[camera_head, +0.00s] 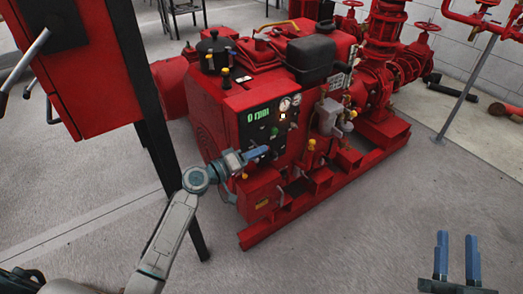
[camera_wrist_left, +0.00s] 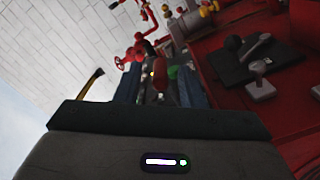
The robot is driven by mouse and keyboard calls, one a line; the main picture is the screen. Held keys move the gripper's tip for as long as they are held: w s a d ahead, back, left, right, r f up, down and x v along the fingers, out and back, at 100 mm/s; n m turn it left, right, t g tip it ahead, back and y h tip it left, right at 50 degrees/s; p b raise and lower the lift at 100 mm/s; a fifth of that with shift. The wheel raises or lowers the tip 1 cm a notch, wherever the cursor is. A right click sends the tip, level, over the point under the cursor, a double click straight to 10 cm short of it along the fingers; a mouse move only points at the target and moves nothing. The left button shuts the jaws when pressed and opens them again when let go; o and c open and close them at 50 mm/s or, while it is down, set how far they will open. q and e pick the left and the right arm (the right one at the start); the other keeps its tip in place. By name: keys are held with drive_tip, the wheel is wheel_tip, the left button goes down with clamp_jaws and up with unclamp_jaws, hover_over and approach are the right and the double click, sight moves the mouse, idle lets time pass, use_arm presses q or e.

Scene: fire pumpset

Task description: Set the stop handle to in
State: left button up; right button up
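The red pump engine (camera_head: 255,100) stands in the middle of the head view, with a green-lit display and gauges on its control panel (camera_head: 262,115). My left gripper (camera_head: 262,150) is at the panel's lower part and hides some of it. In the left wrist view its blue fingers (camera_wrist_left: 160,88) stand apart. A dark reddish shape shows between them; I cannot tell whether it is between or beyond the fingertips. A grey lever (camera_wrist_left: 261,82) and a black knob on a dark plate (camera_wrist_left: 240,58) are to the right of the fingers. I cannot tell which part is the stop handle. My right gripper (camera_head: 457,262) is open and empty.
A red cabinet (camera_head: 75,65) on a black post (camera_head: 165,150) stands at the left, close to my left arm. Red pipes and valves (camera_head: 385,50) are behind the engine. The floor (camera_head: 340,230) in front is clear.

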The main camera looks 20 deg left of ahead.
use_arm(q)
drive_tip(key=shift+x, duration=1.05)
use_arm(e)
drive_tip(key=shift+f, duration=0.15)
